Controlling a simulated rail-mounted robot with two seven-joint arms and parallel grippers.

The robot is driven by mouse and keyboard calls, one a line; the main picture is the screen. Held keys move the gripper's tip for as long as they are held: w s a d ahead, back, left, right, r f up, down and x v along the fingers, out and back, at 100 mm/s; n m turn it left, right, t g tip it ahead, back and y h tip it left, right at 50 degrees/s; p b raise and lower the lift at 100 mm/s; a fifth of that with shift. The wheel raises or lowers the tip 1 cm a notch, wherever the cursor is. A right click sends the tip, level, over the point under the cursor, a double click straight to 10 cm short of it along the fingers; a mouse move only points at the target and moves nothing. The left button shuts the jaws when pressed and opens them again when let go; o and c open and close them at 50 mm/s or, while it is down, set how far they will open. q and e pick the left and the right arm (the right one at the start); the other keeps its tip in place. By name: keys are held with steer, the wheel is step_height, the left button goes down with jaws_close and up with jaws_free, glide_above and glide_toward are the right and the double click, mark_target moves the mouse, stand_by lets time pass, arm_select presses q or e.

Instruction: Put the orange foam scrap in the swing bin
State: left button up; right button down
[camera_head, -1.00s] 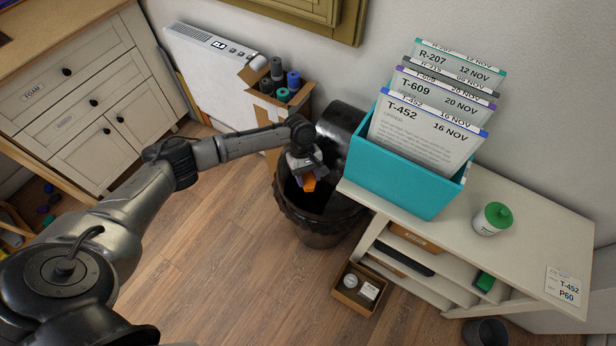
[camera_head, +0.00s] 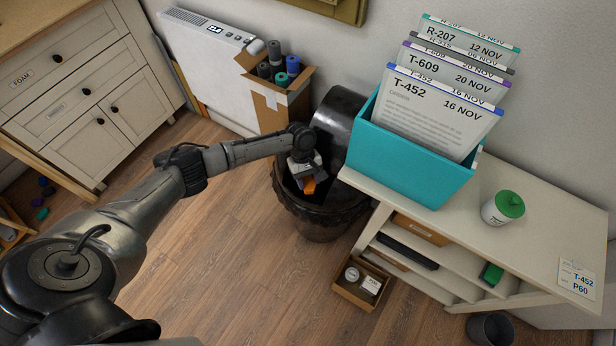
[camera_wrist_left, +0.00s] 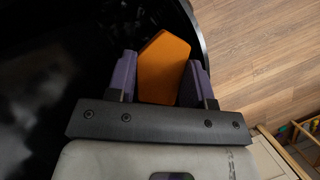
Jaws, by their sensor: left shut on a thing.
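The orange foam scrap (camera_head: 309,186) is a small flat piece with a pointed end; it also shows in the left wrist view (camera_wrist_left: 163,68). My left gripper (camera_head: 305,180) is shut on it, with the scrap between its two purple fingers (camera_wrist_left: 162,78). The swing bin (camera_head: 318,220) is black and glossy, with its lid (camera_head: 340,112) tipped up at the back. The gripper and scrap are over the bin's open mouth, inside the rim as seen from above. How deep they are is hard to tell. My right gripper is not in view.
A white shelf unit (camera_head: 540,240) with a teal file box (camera_head: 405,165) stands close to the bin's right. A cardboard box of rolls (camera_head: 278,110) is behind it. A small open carton (camera_head: 362,283) lies on the floor in front.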

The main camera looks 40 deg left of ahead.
arm_select(q)
steer(key=o, duration=1)
steer(key=shift+c, duration=0.2)
steer(key=p+v, duration=0.4)
steer(key=v, duration=0.9)
steer(key=shift+r+p, duration=0.35)
steer(key=shift+r, duration=0.05)
steer(key=shift+a, duration=0.1)
